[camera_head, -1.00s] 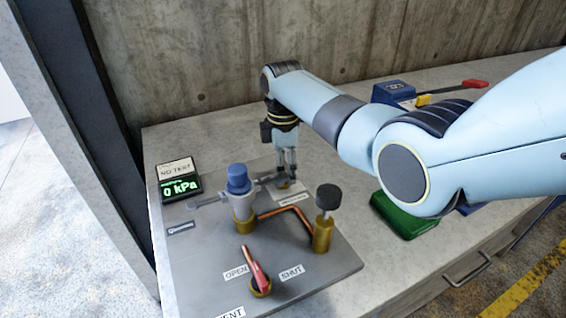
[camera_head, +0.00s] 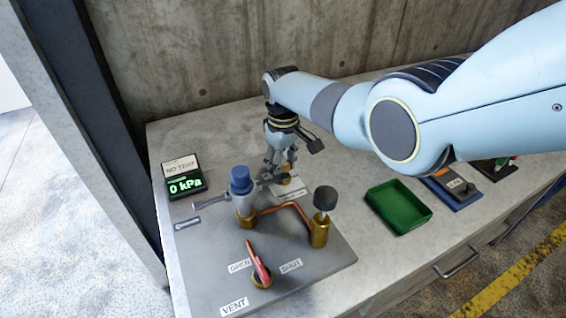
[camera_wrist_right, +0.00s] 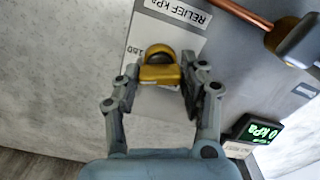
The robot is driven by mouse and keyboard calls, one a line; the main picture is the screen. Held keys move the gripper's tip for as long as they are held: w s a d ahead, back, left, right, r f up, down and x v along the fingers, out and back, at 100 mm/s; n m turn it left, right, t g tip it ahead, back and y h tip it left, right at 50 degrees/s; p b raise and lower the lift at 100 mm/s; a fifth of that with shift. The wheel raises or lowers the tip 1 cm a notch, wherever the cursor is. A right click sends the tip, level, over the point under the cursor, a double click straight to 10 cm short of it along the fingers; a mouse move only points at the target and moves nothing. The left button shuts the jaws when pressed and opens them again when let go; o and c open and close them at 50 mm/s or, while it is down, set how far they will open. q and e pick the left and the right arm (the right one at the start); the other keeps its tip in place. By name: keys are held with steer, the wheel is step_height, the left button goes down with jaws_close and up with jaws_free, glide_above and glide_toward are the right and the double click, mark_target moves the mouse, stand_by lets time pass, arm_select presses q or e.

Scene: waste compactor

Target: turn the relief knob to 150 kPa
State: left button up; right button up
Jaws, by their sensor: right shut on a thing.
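The relief knob (camera_wrist_right: 160,74) is a yellow brass piece on a white plate marked RELIEF kPa (camera_wrist_right: 172,22) in the right wrist view. A number beside it looks like 150 or 180; I cannot tell which. My right gripper (camera_wrist_right: 160,82) is shut on the knob, one finger on each side. In the head view the right gripper (camera_head: 281,168) points down behind the blue-capped valve, and its fingers largely hide the knob. The gauge (camera_head: 186,185) reads 0 kPa; it also shows in the right wrist view (camera_wrist_right: 258,133). My left gripper is not in view.
The blue-capped valve (camera_head: 241,182) stands close in front of the gripper. A black-topped brass post (camera_head: 324,200) and a red lever (camera_head: 258,266) between OPEN and SHUT stand nearer. A green tray (camera_head: 397,230) lies to the right. A concrete wall (camera_head: 220,50) is behind.

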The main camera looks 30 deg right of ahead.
steer(key=shift+m+p, duration=0.35)
steer(key=shift+m, duration=1.85)
steer(key=o, duration=1.2)
steer(key=shift+c, duration=0.2)
step_height(320, 180, up, 12)
